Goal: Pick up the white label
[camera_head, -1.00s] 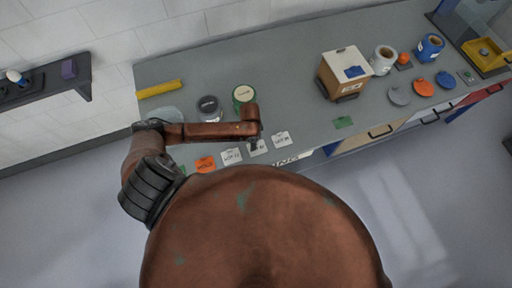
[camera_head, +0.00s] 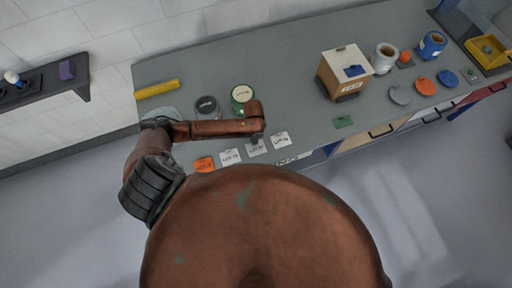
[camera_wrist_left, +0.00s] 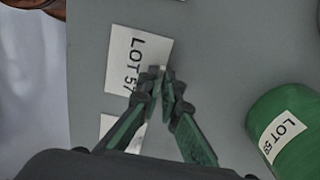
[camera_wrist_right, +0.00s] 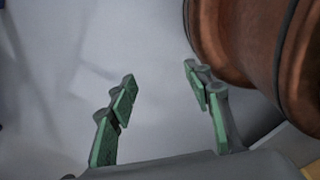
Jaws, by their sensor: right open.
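Several white labels lie in a row along the front edge of the grey counter, the middle one (camera_head: 256,148) under my left gripper (camera_head: 257,138). In the left wrist view this label (camera_wrist_left: 132,62) reads "LOT 57", its last digit partly covered. The left fingertips (camera_wrist_left: 160,78) almost meet at the label's right edge, by a small pale piece. I cannot tell whether they grip it. Other white labels lie to its left (camera_head: 230,157) and right (camera_head: 281,139). My right gripper (camera_wrist_right: 160,74) is open and empty in the right wrist view, above the floor.
An orange label (camera_head: 204,164) lies left of the white ones. A yellow bar (camera_head: 157,88) lies at the back left. A box (camera_head: 343,75) stands right.

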